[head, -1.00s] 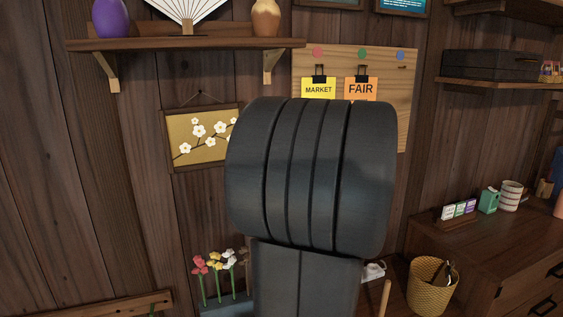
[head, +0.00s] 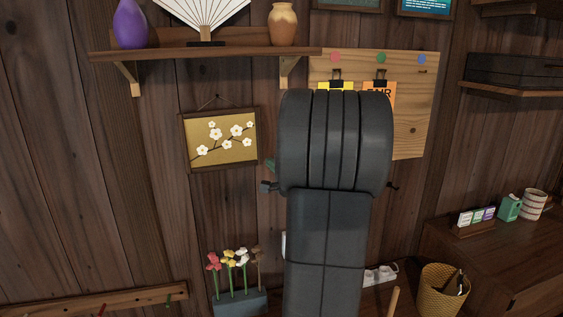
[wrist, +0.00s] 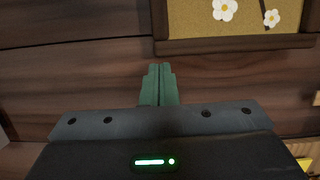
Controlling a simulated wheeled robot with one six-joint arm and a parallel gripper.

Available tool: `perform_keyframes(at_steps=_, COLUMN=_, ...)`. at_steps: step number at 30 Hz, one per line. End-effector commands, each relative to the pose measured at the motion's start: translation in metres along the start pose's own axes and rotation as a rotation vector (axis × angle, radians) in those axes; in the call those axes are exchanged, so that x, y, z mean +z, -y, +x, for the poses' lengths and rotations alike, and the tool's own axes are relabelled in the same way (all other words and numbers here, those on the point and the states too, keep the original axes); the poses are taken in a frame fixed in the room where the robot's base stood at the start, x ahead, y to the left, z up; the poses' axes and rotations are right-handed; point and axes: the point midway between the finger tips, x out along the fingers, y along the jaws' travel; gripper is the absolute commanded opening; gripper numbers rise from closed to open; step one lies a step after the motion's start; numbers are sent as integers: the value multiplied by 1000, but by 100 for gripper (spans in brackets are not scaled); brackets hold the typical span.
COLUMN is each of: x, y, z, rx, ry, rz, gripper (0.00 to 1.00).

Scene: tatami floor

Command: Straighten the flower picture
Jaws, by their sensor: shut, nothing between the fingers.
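The flower picture (head: 222,139), white blossoms on gold in a dark wooden frame, hangs from a cord on the plank wall left of my arm in the head view. Its right side appears slightly higher there, but the view is oblique and I cannot tell its exact tilt. In the wrist view, part of its frame (wrist: 235,44) crosses the upper right. My gripper (wrist: 160,70) has its green fingers shut together and empty, just short of the frame without visible contact. In the head view, the fingertips (head: 270,164) peek out right of the picture's lower right corner; my arm hides the rest.
A shelf (head: 200,54) above holds a purple vase (head: 130,24), a fan (head: 205,18) and a tan jar (head: 283,24). A board with cards (head: 412,110) hangs to the right, partly behind my arm. Flowers in a planter (head: 240,302) stand below. The wall left of the picture is bare.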

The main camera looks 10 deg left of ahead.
Motion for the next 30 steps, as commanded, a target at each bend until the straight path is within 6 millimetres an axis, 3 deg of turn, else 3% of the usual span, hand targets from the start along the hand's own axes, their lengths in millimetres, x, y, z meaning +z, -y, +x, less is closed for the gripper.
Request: perform_keyframes(at_steps=30, x=16, y=-4, z=4, rx=-1, ry=0, rz=0, gripper=0)
